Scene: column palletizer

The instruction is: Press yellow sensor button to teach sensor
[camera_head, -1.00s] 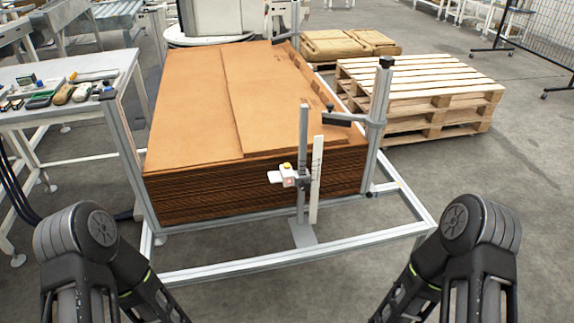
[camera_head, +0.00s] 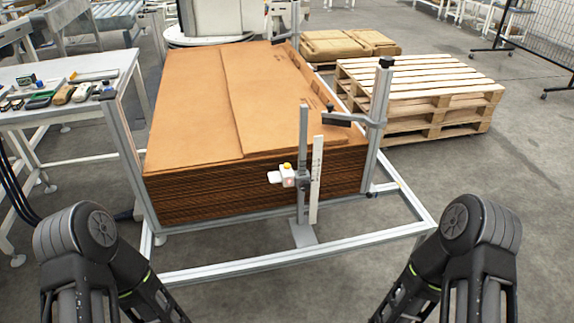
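A small white sensor (camera_head: 288,177) is clamped on an upright metal post (camera_head: 303,150) at the front of the cardboard stack. The yellow button (camera_head: 287,166) sits on top of the sensor. A white vertical scale strip (camera_head: 317,180) stands just right of the post. Both my arms show at the lower left and lower right, bent at the elbow. Neither gripper is in the frame. Nothing of mine touches the sensor.
A tall stack of brown cardboard sheets (camera_head: 205,100) stands inside a grey metal frame (camera_head: 290,264). Wooden pallets (camera_head: 415,90) are at the right behind it. A white table (camera_head: 60,112) with small tools is at the left. The floor at the right is clear.

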